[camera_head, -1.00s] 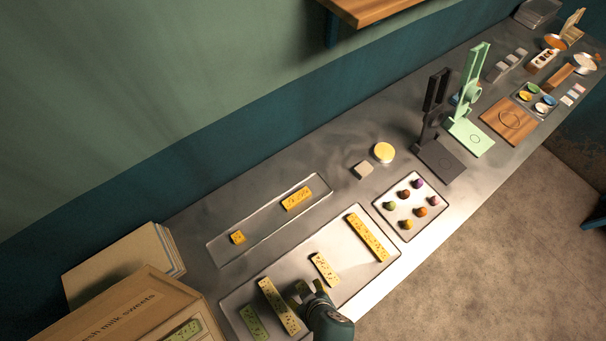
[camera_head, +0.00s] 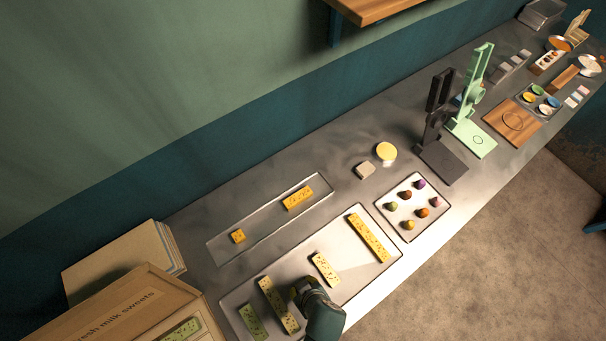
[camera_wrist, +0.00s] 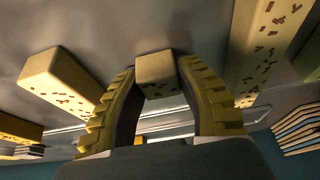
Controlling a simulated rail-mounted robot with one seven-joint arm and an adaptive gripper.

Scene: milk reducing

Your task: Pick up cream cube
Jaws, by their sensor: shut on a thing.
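The cream cube (camera_wrist: 157,72) sits between the two yellow-green ribbed fingers of my gripper (camera_wrist: 160,100) in the wrist view, and both fingers press on its sides. In the head view, my gripper (camera_head: 301,292) is low over the front tray, between two cream speckled bars. The cube is mostly hidden by the gripper there. I cannot tell whether the cube still touches the tray.
One cream bar (camera_head: 325,269) is right of my gripper and a longer bar (camera_head: 279,305) is close on its left. A green bar (camera_head: 253,321) and a yellow bar (camera_head: 368,237) share the tray (camera_head: 345,241). A wooden box (camera_head: 140,309) stands at the left.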

